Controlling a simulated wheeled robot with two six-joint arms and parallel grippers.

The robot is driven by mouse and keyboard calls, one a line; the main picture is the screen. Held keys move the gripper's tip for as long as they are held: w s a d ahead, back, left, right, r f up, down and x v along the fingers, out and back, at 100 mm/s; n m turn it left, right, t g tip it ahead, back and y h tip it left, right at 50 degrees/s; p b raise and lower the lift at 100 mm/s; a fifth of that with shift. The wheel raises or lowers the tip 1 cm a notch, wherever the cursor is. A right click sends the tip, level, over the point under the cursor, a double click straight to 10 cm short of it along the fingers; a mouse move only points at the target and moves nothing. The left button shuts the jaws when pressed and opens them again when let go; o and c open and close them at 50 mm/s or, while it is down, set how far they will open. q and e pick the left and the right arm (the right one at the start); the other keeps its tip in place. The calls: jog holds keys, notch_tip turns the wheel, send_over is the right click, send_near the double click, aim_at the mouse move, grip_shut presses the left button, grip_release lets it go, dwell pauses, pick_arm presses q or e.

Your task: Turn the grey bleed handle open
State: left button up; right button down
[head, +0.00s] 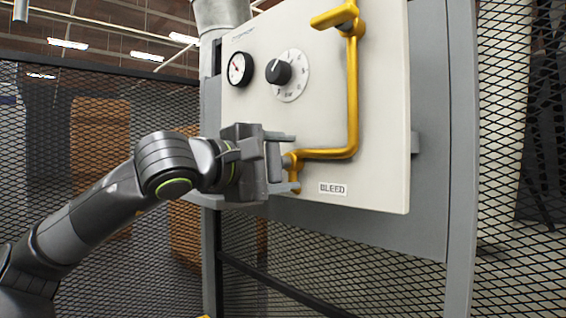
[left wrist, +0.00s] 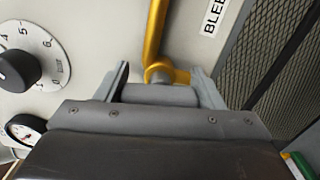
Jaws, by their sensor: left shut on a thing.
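The grey bleed handle (left wrist: 160,95) shows in the left wrist view as a grey bar between my left gripper's two fingers, just in front of a yellow pipe fitting (left wrist: 165,72). My left gripper (head: 288,163) is shut on it, at the lower end of the yellow pipe (head: 352,100) on the pale panel (head: 375,170). In the head view the gripper mostly hides the handle, and I cannot tell its turn angle. The BLEED label (head: 333,188) is to the right of the gripper. My right gripper is not in view.
A pressure gauge (head: 240,69) and a numbered dial with a dark knob (head: 279,72) sit on the panel above the gripper. A yellow lever (head: 335,16) is at the pipe's top. Grey posts (head: 461,150) and mesh fencing surround the panel.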

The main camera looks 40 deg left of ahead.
pick_arm(q)
jog(key=shift+m, duration=0.6)
jog(key=shift+f, duration=0.1)
jog(key=o, duration=1)
jog(key=shift+s, duration=0.15)
jog(key=s+b, duration=0.7)
jog(key=s, duration=0.1)
jog(key=shift+a+f+b, duration=0.2)
jog(key=shift+a+b, duration=0.15)
jog(key=b, duration=0.3)
send_near(269, 167)
jog(key=s, duration=0.4)
jog(key=shift+s+a+r, duration=0.15)
jog(key=shift+s+r, duration=0.1)
jog(key=shift+r, duration=0.05)
